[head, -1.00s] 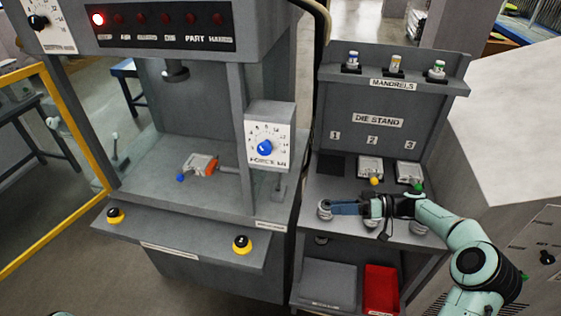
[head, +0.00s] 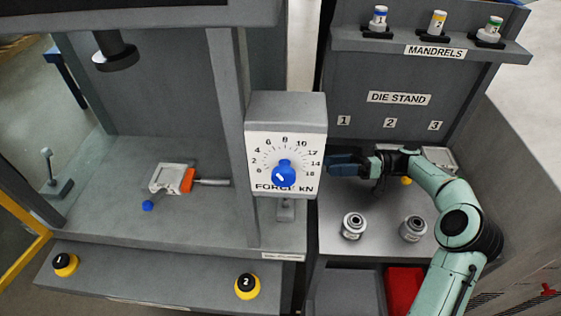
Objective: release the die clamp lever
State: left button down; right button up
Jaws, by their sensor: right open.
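In the press bay, a pale die (head: 168,178) with a blue ball handle (head: 148,206) lies on the press table. An orange block (head: 188,180) sits against its right side, and a grey rod (head: 213,182) runs right from that block toward the press post. I cannot tell for sure which part is the clamp lever. My right gripper (head: 335,164), with blue fingers, is open and appears empty over the die stand. In the picture it is just right of the force dial box, well apart from the die. My left gripper is out of view.
The force dial box (head: 285,150) and press post (head: 230,130) stand between my right gripper and the die. Two round metal fittings (head: 354,226) are on the stand shelf. Yellow buttons (head: 247,286) line the press front.

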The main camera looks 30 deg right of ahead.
jog(key=x, duration=1.3)
jog(key=shift+s+a+p, duration=0.1)
jog(key=shift+s+p, duration=0.05)
jog(key=shift+p, duration=0.25)
grip_shut()
